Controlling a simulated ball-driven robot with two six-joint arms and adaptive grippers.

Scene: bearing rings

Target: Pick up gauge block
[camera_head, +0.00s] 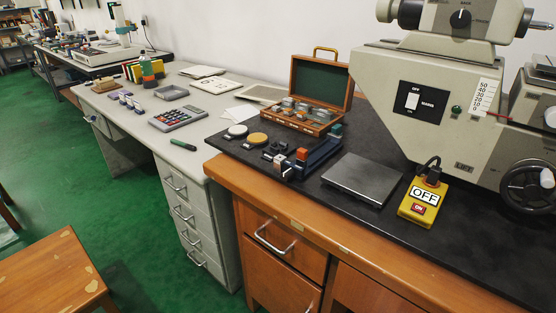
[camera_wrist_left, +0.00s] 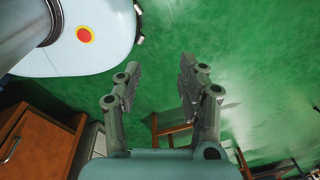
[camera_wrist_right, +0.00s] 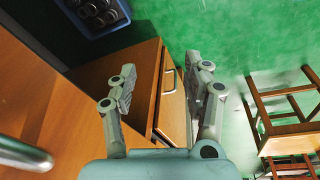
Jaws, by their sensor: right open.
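An open wooden case (camera_head: 293,122) with a green-lined lid stands on the black bench top in the head view. Several small metal and dark pieces lie inside it. They are too small for me to tell which is a gauge block. Neither gripper shows in the head view. My left gripper (camera_wrist_left: 160,68) is open and empty over the green floor in the left wrist view. My right gripper (camera_wrist_right: 161,68) is open and empty in the right wrist view, with a wooden cabinet (camera_wrist_right: 172,105) and floor beyond it. Both are away from the case.
A flat grey plate (camera_head: 360,178), a yellow switch box (camera_head: 424,203) and a large machine (camera_head: 420,90) stand right of the case. Small tools and a blue-black fixture (camera_head: 310,160) lie in front of it. A stool (camera_wrist_right: 285,110) and a blue crate (camera_wrist_right: 97,18) stand on the floor.

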